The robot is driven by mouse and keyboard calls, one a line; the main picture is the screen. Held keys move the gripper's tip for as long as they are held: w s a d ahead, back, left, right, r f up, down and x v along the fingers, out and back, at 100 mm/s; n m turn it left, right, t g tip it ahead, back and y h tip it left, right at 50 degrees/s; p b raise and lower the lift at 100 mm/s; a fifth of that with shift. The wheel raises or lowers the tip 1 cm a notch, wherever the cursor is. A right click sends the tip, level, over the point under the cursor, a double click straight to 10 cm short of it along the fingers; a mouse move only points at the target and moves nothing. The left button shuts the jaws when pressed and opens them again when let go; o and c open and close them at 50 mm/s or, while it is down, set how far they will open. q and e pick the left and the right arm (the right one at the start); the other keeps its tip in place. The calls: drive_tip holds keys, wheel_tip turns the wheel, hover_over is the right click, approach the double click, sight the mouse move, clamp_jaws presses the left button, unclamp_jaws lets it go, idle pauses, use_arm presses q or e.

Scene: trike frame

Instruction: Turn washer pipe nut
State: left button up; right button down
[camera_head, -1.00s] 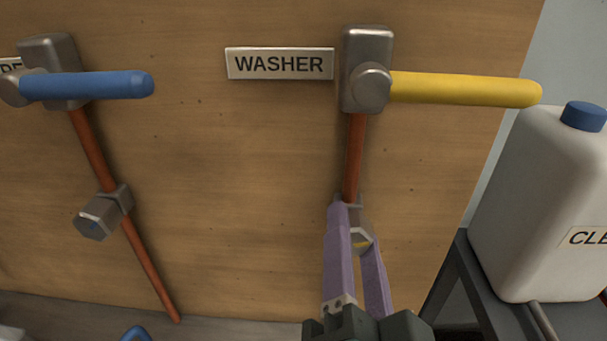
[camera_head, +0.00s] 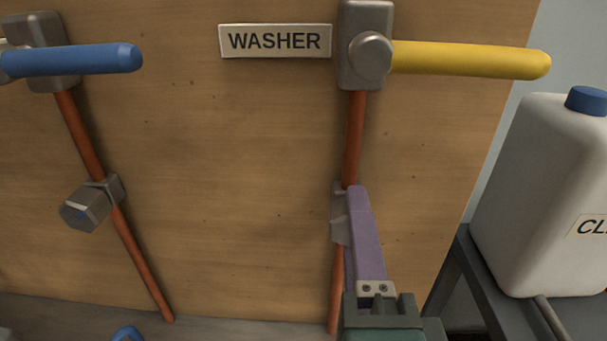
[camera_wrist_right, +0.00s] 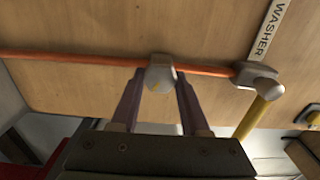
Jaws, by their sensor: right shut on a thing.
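The washer pipe (camera_head: 354,135) is an orange-red pipe running down the wooden panel, below a grey valve with a yellow handle (camera_head: 470,59) beside the WASHER label (camera_head: 275,41). Its grey nut (camera_head: 338,216) is mostly hidden behind a purple finger in the head view. In the right wrist view the nut (camera_wrist_right: 160,73) sits between both fingertips, with a yellow mark on its face. My right gripper (camera_head: 352,205) is shut on this nut; it also shows in the right wrist view (camera_wrist_right: 159,80). The yellow handle points sideways, across the pipe. My left gripper is not in view.
At left, a second pipe (camera_head: 140,262) has its own nut (camera_head: 88,205) and a blue handle (camera_head: 75,60). A white jug (camera_head: 535,200) with a blue cap stands on a dark stand (camera_head: 463,270) at right. The panel between the pipes is clear.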

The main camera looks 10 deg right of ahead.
idle(0.3)
drive_tip(key=shift+c, duration=2)
unclamp_jaws()
drive_tip(key=b+v, duration=0.2)
drive_tip(key=v, duration=0.8)
